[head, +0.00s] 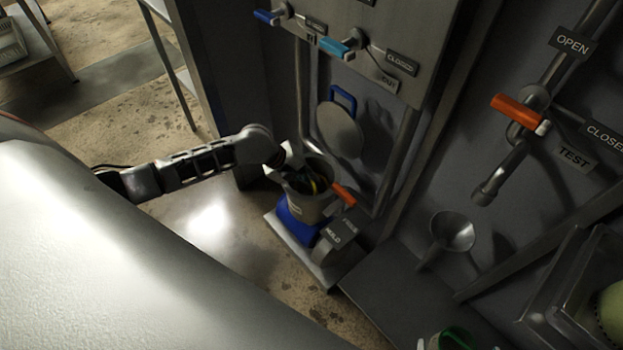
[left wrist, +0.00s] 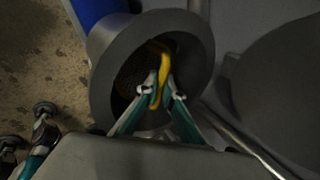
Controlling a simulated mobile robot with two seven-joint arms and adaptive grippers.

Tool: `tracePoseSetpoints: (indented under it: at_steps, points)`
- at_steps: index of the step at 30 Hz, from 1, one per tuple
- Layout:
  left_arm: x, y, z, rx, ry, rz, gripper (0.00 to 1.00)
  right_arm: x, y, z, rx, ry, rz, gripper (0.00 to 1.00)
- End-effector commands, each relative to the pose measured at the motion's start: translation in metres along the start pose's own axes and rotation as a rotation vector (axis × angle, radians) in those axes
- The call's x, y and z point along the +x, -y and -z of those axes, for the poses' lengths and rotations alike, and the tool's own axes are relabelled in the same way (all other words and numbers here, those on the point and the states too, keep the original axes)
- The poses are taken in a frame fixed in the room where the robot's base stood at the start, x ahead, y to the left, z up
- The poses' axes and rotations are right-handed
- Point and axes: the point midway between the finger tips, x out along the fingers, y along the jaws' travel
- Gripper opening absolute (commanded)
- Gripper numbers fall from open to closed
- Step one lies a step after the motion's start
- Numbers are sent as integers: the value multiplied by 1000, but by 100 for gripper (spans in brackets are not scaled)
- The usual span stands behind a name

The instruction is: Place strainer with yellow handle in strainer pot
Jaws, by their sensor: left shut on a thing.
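The strainer pot (head: 300,207) is a grey cylinder by the wall panel, and its open mouth shows in the left wrist view (left wrist: 104,75). The strainer's yellow handle (left wrist: 162,75) is inside the pot's mouth. My left gripper (left wrist: 160,95) is shut on this handle, with its fingertips within the rim. In the head view my left gripper (head: 305,180) reaches into the pot from the left. The strainer's mesh is dark and mostly hidden inside the pot. What looks like my right gripper (left wrist: 27,125) is at the left wrist view's left edge, fingertips apart and empty, away from the pot.
A blue part (head: 297,226) is below the pot. An orange handle (head: 343,194) is close at its right. A round grey lid with a blue handle (head: 340,130) stands behind it. A grey funnel (head: 453,231) is farther right. Open floor lies left.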

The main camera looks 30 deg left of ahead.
Motion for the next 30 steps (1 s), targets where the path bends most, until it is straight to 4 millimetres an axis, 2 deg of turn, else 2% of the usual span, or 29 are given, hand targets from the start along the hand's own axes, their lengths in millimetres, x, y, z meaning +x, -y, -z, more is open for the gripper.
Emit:
tracePoseSetpoints:
  at_steps: [5,6,7,8,19,23,30]
  points:
    - [2,-1,0,0,0,1,0,2,0,-2,0,1,1,100]
    - [2,-2,0,0,0,0,12,2,0,-1,-1,-1,1,100]
    - [2,-1,0,0,0,0,20,2,0,-1,-1,-1,1,100]
    - [2,-1,0,0,0,0,24,2,0,0,-1,-1,1,100]
    - [-3,2,-1,2,2,1,24,0,2,2,7,-1,-1,100]
    - [-22,2,-2,5,5,2,24,-3,2,4,12,0,-2,100]
    - [-73,3,-2,6,4,2,24,-7,1,-1,13,17,-4,100]
